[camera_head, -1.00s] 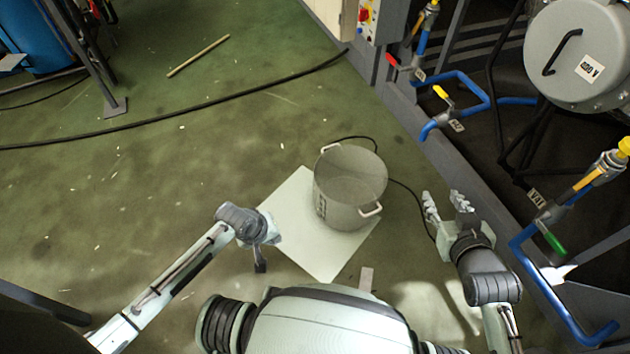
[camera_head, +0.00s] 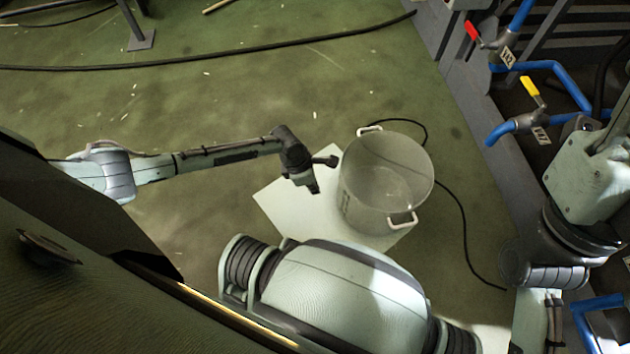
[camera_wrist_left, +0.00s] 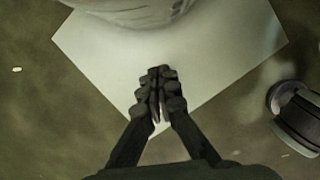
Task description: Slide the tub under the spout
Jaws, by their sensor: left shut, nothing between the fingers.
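The tub (camera_head: 362,207), a grey open round pot with two handles, stands upright on a pale square sheet (camera_head: 285,200) on the floor. My left gripper (camera_head: 314,187) hangs just left of the tub, apart from it, over the sheet. In the left wrist view its fingers (camera_wrist_left: 157,88) are together with nothing between them, and the tub's lower edge (camera_wrist_left: 135,10) shows at the top. A blue pipe with a yellow-handled valve (camera_head: 520,123) has its open end right of the tub, beyond the sheet. My right arm reaches up to the right edge; its gripper is out of view.
A black cable (camera_head: 463,215) runs on the floor around the tub's back and right side. A thicker cable (camera_head: 230,53) crosses the floor behind. A grey frame edge (camera_head: 470,90) bounds the floor at right. Floor left of the sheet is clear.

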